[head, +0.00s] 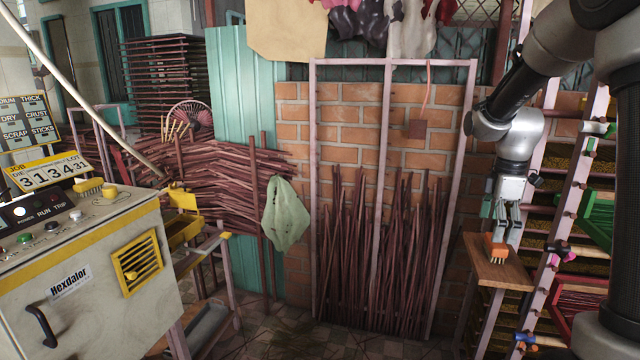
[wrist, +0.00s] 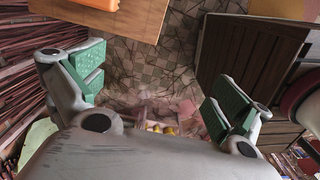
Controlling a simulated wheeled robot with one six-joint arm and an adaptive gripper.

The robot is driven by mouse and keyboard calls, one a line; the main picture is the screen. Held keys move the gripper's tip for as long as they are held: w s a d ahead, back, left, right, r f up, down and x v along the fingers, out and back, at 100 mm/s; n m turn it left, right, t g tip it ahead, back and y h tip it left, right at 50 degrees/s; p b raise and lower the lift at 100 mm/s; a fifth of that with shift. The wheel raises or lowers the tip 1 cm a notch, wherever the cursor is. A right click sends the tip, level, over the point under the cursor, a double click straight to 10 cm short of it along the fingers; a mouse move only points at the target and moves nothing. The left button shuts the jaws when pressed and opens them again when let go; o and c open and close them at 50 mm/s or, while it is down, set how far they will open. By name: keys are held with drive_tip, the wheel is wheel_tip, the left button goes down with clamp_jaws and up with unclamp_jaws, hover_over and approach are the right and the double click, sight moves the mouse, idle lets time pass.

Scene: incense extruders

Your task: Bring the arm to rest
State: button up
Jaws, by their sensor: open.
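My gripper (head: 503,222) hangs from my arm at the right of the head view, just above a small wooden shelf (head: 512,275). An orange brush with pale bristles (head: 496,249) is on the shelf beneath the fingers. In the wrist view my gripper (wrist: 160,88) is open. Its green pads are wide apart, and only the floor and blurred small things show between them. An orange block-like thing (wrist: 98,4), likely the brush, lies on the wooden board (wrist: 135,22) at the top edge, outside the pads.
A rack of dark red sticks (head: 385,260) leans on the brick wall. A grey control cabinet (head: 85,265) stands at the left. A shelf frame with green and red trays (head: 598,215) is close on the right. Some tiled floor (head: 290,335) is clear in the middle.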

drive_tip(key=s+a+r+m+t, duration=0.1)
drive_tip(key=s+a+r+m, duration=0.1)
drive_tip(key=s+m, duration=0.3)
drive_tip(key=s+a+r+m+t, duration=0.1)
drive_tip(key=s+r+m, duration=0.3)
drive_tip(key=s, duration=0.7)
drive_tip(key=s+a+r+m+t, duration=0.2)
drive_tip(key=s+r+m, duration=0.2)
drive_tip(key=s, duration=0.4)
drive_tip(key=shift+s+a+m, duration=0.2)
drive_tip(key=shift+a+m, duration=0.15)
drive_tip(key=shift+m, duration=0.55)
